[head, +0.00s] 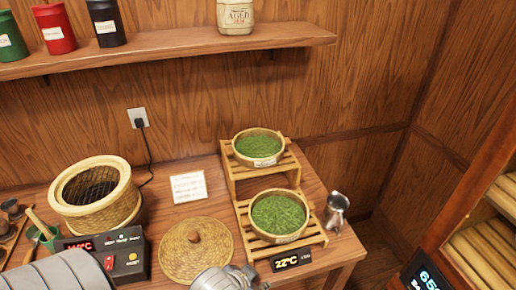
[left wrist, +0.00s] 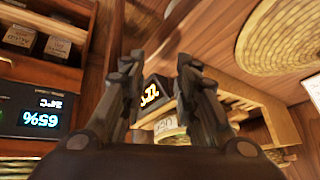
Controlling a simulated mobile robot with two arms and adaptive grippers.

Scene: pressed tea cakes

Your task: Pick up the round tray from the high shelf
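A round bamboo tray of green leaves (head: 258,147) sits on the upper step of a slatted wooden stand (head: 232,180), with a pale label on its front. A second round tray of green leaves (head: 278,215) sits on the lower step. My left gripper (head: 232,277) is at the bottom edge of the head view, in front of and left of the stand, apart from both trays. In the left wrist view its two fingers (left wrist: 159,62) are spread with nothing held. Part of a labelled tray shows beyond them, partly hidden. My right gripper is not in view.
A woven lid with a knob (head: 194,250) lies left of the stand. A 22°C display (head: 291,260) stands at its front, and a metal pitcher (head: 336,209) is on its right. A woven basket heater (head: 97,195) stands left. A wall shelf (head: 170,48) holds canisters above.

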